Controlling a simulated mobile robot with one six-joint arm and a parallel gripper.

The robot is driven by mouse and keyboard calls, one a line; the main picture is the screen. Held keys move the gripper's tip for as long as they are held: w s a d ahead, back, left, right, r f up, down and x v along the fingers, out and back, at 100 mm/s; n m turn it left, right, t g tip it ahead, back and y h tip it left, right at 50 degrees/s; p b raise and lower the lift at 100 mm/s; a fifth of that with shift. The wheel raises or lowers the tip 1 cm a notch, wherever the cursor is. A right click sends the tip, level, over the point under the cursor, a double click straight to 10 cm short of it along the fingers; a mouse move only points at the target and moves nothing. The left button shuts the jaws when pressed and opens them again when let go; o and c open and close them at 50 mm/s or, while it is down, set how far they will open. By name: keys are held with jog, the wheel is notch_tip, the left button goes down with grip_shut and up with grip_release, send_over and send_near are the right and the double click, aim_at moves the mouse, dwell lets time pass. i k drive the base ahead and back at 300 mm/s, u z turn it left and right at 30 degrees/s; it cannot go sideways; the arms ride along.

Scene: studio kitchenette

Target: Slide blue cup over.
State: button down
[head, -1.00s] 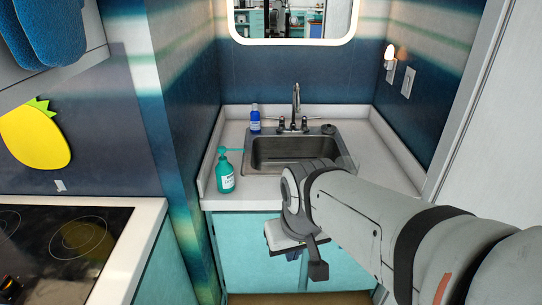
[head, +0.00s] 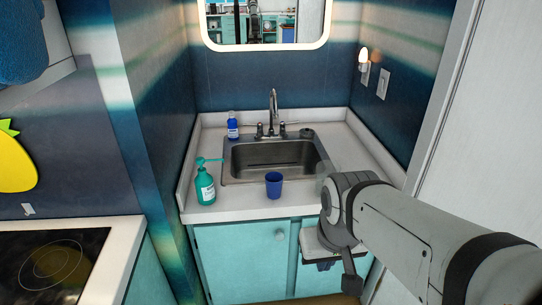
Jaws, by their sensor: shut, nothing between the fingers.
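A blue cup (head: 274,185) stands upright on the white counter (head: 232,206), just in front of the sink's front edge. My gripper (head: 326,262) is at the end of the arm at lower right, low in front of the cabinet doors, to the right of the cup and below the counter top in the picture. It is apart from the cup. Its fingers are small and dark here, and it looks shut and empty.
A teal pump bottle (head: 205,186) stands left of the cup. A small blue bottle (head: 233,127) is behind the sink (head: 262,155), beside the faucet (head: 273,112). A stove top (head: 60,265) is at lower left. Counter right of the sink is clear.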

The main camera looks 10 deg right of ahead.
aim_at(273, 190)
jog(key=u, duration=0.05)
jog(key=i, duration=1)
jog(key=z, duration=0.05)
